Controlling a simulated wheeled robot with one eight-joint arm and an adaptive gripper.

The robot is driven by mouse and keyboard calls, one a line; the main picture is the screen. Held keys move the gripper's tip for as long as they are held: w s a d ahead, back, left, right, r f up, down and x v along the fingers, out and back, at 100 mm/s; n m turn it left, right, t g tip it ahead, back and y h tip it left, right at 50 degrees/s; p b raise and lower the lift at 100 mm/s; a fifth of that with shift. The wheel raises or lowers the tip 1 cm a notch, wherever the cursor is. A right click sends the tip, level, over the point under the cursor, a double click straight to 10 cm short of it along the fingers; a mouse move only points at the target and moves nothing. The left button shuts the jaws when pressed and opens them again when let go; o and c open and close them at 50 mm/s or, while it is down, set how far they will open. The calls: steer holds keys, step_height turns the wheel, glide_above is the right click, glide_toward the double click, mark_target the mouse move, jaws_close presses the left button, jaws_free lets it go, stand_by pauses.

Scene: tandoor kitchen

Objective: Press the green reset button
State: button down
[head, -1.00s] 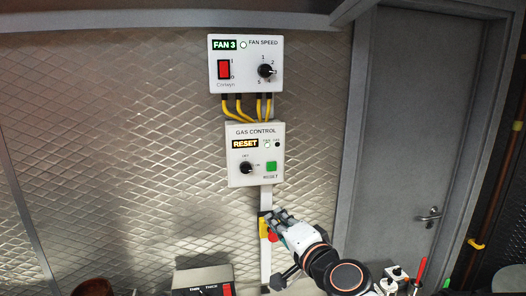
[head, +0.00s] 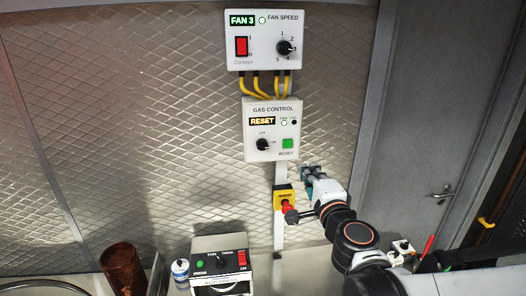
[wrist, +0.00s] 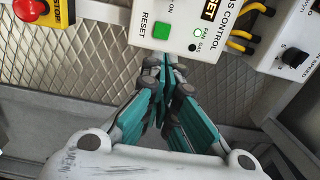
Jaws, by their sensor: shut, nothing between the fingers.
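The green reset button (head: 288,143) is a square at the lower right of the white gas control box (head: 271,115) on the wall. Its face reads RESET in lit yellow letters, with a black knob to the left of the button. In the wrist view the button (wrist: 161,30) shows just beyond my fingertips. My gripper (head: 307,171) is below and slightly right of the box in the head view. In the wrist view my gripper (wrist: 163,75) is shut and empty, its teal fingers together. I cannot tell exactly how far the tips are from the button.
A red emergency stop on a yellow box (head: 284,197) is just left of my gripper. The fan speed box (head: 264,40) hangs above, joined by yellow cables. Below are a switch box (head: 221,262), a can (head: 180,271) and a brown cup (head: 122,268). A grey door (head: 437,110) is at right.

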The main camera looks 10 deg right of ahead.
mark_target(292, 142)
steer(key=w+p, duration=0.1)
steer(key=w, duration=1.2)
steer(key=shift+w, duration=0.25)
steer(key=shift+w+f, duration=0.1)
steer(key=shift+w, duration=0.3)
steer(key=shift+w+b, duration=0.25)
steer(key=shift+b, duration=0.2)
steer(key=shift+r, duration=0.2)
